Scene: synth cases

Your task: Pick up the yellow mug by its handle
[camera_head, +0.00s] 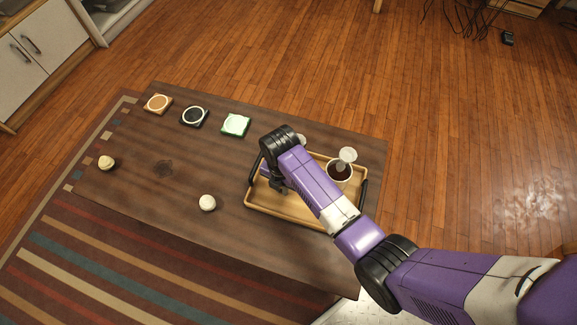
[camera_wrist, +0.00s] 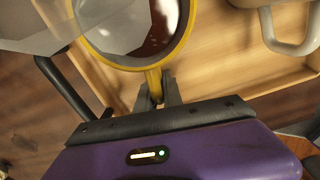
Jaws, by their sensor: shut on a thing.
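The yellow mug (camera_wrist: 183,43) is at the top of the wrist view, with a yellow rim and dark liquid inside. Its handle (camera_wrist: 154,80) points toward my gripper (camera_wrist: 157,93). The dark fingers are shut on that handle, one on each side. The mug is over the wooden tray, and I cannot tell whether it touches it. In the head view my arm covers the yellow mug, and my gripper (camera_head: 278,185) is partly hidden at the tray's left side.
The tray (camera_head: 275,211) has black end handles. A pale mug (camera_head: 340,181) with dark liquid stands in its right part. Three coasters, tan (camera_head: 158,104), black (camera_head: 195,116) and green (camera_head: 236,125), lie along the table's far edge. Two small pale round things (camera_head: 207,203) (camera_head: 106,163) lie left.

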